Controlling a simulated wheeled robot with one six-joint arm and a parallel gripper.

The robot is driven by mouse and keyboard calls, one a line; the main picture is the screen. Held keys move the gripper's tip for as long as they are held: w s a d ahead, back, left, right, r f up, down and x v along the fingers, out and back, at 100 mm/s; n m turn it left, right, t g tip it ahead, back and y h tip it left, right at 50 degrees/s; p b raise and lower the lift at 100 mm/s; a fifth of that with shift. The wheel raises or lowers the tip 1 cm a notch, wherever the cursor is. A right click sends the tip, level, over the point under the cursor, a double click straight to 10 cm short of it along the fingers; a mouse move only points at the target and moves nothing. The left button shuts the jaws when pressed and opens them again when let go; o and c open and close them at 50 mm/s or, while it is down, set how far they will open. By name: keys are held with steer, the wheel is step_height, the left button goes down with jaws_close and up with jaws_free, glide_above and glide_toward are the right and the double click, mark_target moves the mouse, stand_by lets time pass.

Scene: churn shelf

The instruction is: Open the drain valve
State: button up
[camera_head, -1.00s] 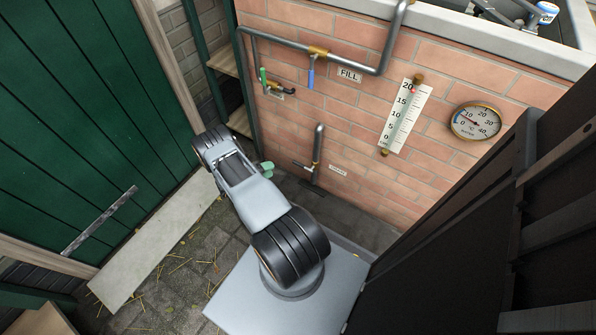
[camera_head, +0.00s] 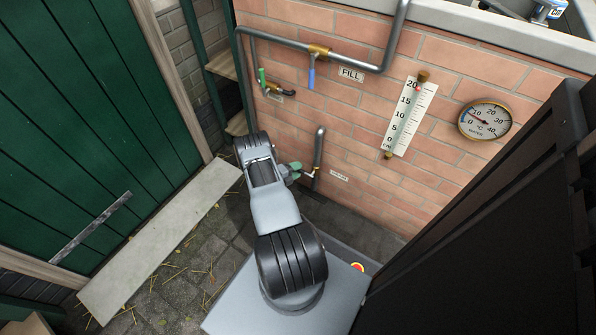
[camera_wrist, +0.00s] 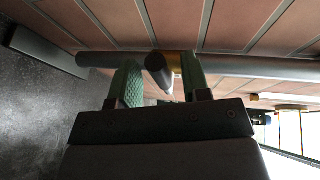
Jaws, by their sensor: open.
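The drain pipe (camera_head: 319,147) comes down the brick wall beside a small label (camera_head: 339,176). The drain valve's lever (camera_head: 308,175) sticks out from it toward my gripper (camera_head: 293,171). In the wrist view the pipe (camera_wrist: 255,67) runs across the picture. There the lever (camera_wrist: 158,68) lies in the gap between the two green fingers of my gripper (camera_wrist: 160,82), with brass (camera_wrist: 178,85) behind it. The fingers are open and stand on either side of the lever. Whether either finger touches it I cannot tell.
A dark panel (camera_head: 500,220) stands close at the right. Paved floor (camera_head: 185,265) is open at the left.

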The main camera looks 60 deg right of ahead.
steer(key=shift+s+d, duration=0.2)
steer(key=shift+d, duration=0.3)
jaws_close()
stand_by(0.3)
